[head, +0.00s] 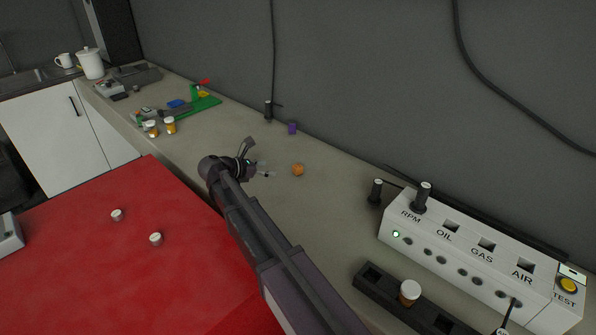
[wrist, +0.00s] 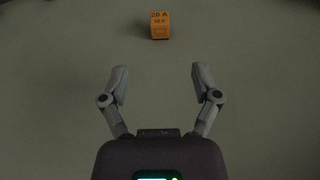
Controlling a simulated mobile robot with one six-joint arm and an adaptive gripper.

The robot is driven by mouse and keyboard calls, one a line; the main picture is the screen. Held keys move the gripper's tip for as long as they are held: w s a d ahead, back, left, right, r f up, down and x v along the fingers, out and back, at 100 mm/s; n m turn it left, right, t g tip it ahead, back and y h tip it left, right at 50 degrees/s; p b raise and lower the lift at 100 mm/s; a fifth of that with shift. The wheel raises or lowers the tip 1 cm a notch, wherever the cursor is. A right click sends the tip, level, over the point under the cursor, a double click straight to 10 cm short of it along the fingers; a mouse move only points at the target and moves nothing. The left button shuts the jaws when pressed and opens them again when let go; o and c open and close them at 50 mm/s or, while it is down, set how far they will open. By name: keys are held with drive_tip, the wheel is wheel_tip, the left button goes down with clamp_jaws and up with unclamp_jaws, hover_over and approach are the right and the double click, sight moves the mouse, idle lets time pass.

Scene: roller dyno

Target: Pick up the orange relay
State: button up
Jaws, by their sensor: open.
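The orange relay (head: 298,169) is a small block on the grey-beige bench top, near the middle of the head view. In the wrist view the relay (wrist: 160,25) stands at the top centre, with dark print reading "20 A" on its near face. My gripper (head: 268,168) is left of the relay in the head view, with a gap between them. In the wrist view my gripper (wrist: 158,76) has its two fingers spread wide and empty, and the relay lies beyond the fingertips, roughly centred between them.
A purple block (head: 292,128) stands behind the relay near the wall. A white panel box (head: 470,262) and a black holder (head: 429,318) are at the right. Bench around the relay is clear.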

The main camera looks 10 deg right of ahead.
sight(294, 168)
drive_tip(key=b+x, duration=0.3)
drive_tip(key=x, duration=0.4)
drive_tip(key=shift+d+f, duration=0.2)
drive_tip(key=shift+f, duration=0.05)
drive_tip(key=shift+w+d+f, duration=0.1)
drive_tip(key=shift+w+d, duration=0.15)
drive_tip(key=shift+d, duration=0.2)
drive_tip(key=b+x, duration=0.2)
drive_tip(key=x, duration=0.2)
drive_tip(key=shift+w+f, duration=0.1)
drive_tip(key=shift+f, duration=0.2)
drive_tip(key=shift+w+d+f, duration=0.1)
drive_tip(key=shift+w+d, duration=0.1)
drive_tip(key=shift+d, duration=0.3)
